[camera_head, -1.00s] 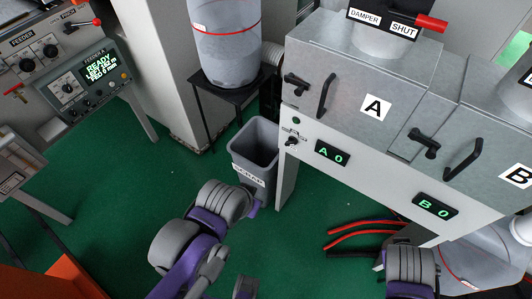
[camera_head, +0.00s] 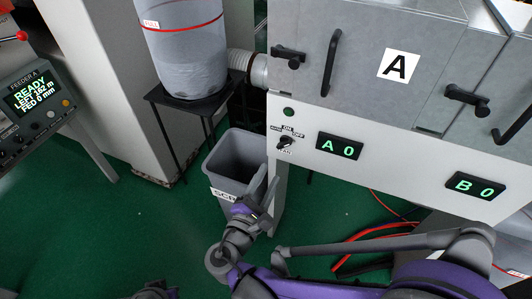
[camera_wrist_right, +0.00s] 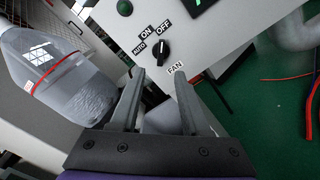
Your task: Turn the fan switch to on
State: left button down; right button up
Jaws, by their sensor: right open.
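The fan switch (camera_head: 286,143) is a small black knob on the white panel below door A, with AUTO, ON and OFF labels around its top. In the right wrist view the knob (camera_wrist_right: 163,49) appears to point toward OFF. A dark green lamp (camera_head: 289,111) sits above it. My right gripper (camera_head: 268,182) is in front of the panel, below the switch and apart from it. In the right wrist view its two fingers (camera_wrist_right: 160,74) are spread and empty, with the knob just beyond the tips.
A grey scrap bin (camera_head: 238,160) stands behind my right gripper, by the panel's leg. A clear bag with a red band (camera_head: 180,45) stands on a black stand (camera_head: 190,103) to the left. Displays A 0 (camera_head: 339,146) and B 0 (camera_head: 475,186) are right of the switch.

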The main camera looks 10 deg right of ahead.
aim_at(285, 146)
jog(key=b+x, duration=0.1)
jog(key=x, duration=0.9)
jog(key=shift+w+d, duration=0.1)
jog(key=shift+d, duration=0.25)
jog(key=shift+c, duration=0.2)
grip_shut()
